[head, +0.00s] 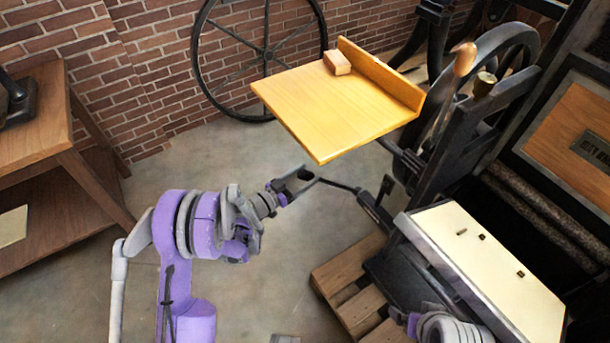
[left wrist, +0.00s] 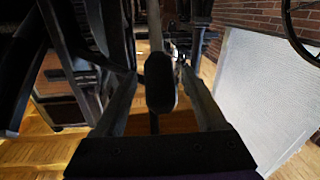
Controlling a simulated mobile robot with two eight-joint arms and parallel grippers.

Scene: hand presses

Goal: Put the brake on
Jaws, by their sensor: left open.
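A dark lever (head: 340,186) sticks out leftward from the base of the black hand press (head: 440,160); I take it to be the brake lever. My left gripper (head: 300,182) is at the lever's left end, with its jaws open. In the left wrist view, a dark rounded lever end (left wrist: 160,82) lies between the two fingers of my left gripper (left wrist: 163,95), with gaps seen on both sides. I cannot tell whether either finger touches it. My right gripper is not in view; only part of that arm shows at the bottom edge.
A yellow wooden board (head: 340,105) with a small wooden block (head: 337,62) juts out above the lever. A cream-topped plate (head: 490,265) and a wooden pallet (head: 345,283) are at lower right. A wooden table (head: 45,120) stands left. Floor around my left arm is clear.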

